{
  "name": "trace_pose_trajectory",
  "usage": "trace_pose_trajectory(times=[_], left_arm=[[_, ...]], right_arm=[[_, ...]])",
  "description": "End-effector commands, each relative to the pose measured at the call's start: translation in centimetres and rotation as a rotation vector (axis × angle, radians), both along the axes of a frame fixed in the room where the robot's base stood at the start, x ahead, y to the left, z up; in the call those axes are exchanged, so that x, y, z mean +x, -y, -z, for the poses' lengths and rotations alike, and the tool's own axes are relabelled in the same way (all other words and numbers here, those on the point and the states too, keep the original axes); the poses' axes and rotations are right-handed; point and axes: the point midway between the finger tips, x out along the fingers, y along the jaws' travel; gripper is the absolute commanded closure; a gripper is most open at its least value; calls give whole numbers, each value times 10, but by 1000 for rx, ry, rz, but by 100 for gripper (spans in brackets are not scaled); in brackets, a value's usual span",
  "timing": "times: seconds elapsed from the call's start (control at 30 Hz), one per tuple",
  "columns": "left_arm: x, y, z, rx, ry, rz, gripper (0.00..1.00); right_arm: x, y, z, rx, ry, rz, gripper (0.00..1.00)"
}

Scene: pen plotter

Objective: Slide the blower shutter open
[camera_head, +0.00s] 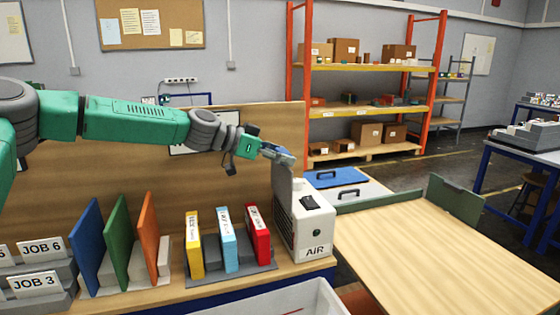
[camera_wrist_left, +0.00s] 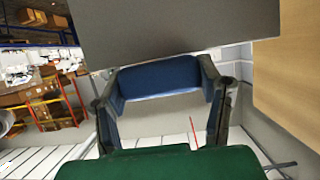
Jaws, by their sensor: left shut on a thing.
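The blower is a white box marked AIR (camera_head: 314,232) with a dark switch on top, at the right end of the bench in the head view. A flat grey shutter plate (camera_head: 283,184) stands upright at its left side and rises above its top. My left gripper (camera_head: 277,153) is at the plate's upper edge, shut on it. In the left wrist view the grey plate (camera_wrist_left: 180,28) fills the top, against the blue fingertip part of my left gripper (camera_wrist_left: 160,78). The exact contact is partly hidden. My right gripper is in neither view.
Yellow, light-blue and red binders (camera_head: 228,240) stand left of the blower, with colored panels (camera_head: 119,240) further left. A wooden back panel (camera_head: 190,150) stands behind the bench. A bare wooden table (camera_head: 450,245) lies to the right. A white bin (camera_head: 285,300) is in front.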

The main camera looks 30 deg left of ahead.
Motion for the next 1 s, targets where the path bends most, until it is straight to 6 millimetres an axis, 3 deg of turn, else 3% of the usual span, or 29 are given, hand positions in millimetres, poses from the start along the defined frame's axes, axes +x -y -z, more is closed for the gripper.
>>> trace_pose_trajectory(times=[0.13, 0.17, 0.2, 0.63, 1.0], left_arm=[[2, -1, -6, -4, 11, -7, 92], [2, -1, -6, -4, 11, -7, 30], [2, -1, -6, -4, 11, -7, 19], [-9, -12, -8, -6, 9, -6, 19], [-53, -51, -34, -5, 11, -5, 19]], right_arm=[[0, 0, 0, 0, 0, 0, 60], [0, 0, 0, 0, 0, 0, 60], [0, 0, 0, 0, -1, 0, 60], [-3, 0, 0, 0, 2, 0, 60], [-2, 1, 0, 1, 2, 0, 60]])
